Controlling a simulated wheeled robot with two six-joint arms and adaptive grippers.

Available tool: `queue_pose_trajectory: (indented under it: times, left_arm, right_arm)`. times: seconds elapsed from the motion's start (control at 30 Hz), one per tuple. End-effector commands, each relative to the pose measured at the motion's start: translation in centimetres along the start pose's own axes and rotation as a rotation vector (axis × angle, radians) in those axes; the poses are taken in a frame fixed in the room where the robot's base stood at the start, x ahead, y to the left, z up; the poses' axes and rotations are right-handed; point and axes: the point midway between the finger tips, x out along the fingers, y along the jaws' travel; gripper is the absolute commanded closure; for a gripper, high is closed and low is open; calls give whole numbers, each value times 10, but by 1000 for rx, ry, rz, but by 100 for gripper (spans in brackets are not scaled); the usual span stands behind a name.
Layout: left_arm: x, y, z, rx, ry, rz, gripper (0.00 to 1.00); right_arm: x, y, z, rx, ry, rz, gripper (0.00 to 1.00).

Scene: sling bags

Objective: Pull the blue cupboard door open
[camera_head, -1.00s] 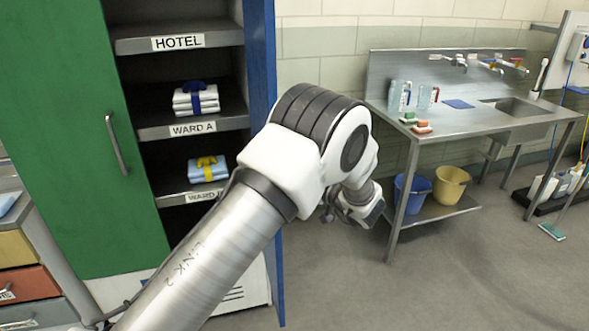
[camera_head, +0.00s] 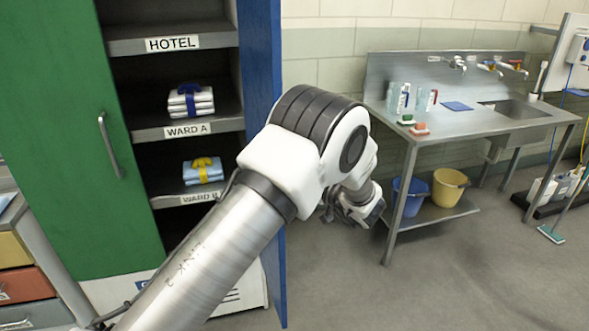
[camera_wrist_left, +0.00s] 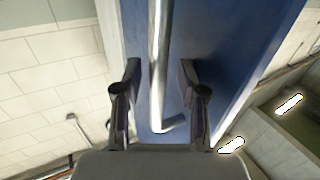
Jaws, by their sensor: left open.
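The blue cupboard door (camera_head: 262,80) stands swung out from the right side of the cupboard, seen almost edge-on in the head view. In the left wrist view the blue door (camera_wrist_left: 205,40) fills the middle, with its metal bar handle (camera_wrist_left: 158,40) running down it. My left gripper (camera_wrist_left: 160,67) is open, with one finger on each side of the handle. I cannot tell whether either finger touches the bar. My right gripper is not in view.
A green door (camera_head: 60,130) covers the cupboard's left part. Open shelves hold folded linen bundles (camera_head: 190,100). A metal sink table (camera_head: 450,125) stands to the right, with a blue bucket (camera_head: 408,195) and a yellow bucket (camera_head: 449,187) beneath. The floor at right front is clear.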

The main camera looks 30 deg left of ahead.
Motion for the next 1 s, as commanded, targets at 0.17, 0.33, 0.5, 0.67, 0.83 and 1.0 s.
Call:
queue_pose_trajectory:
  times: [0.17, 0.33, 0.5, 0.67, 0.83, 1.0]
  left_arm:
    - [-8, 0, 0, 1, 1, 2, 59]
    - [-41, 1, 0, 0, 3, 5, 59]
    - [-69, 1, 0, -1, 1, 2, 59]
    - [-74, 0, 0, -1, -1, 0, 59]
    - [-74, 0, 0, 0, -1, -1, 59]
    - [-74, 0, 1, 0, -1, -1, 59]
  right_arm:
    - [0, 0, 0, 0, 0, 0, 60]
    - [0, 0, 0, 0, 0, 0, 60]
    - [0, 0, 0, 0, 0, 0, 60]
    - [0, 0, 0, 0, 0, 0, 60]
    - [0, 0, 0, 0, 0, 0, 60]
    - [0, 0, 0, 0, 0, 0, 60]
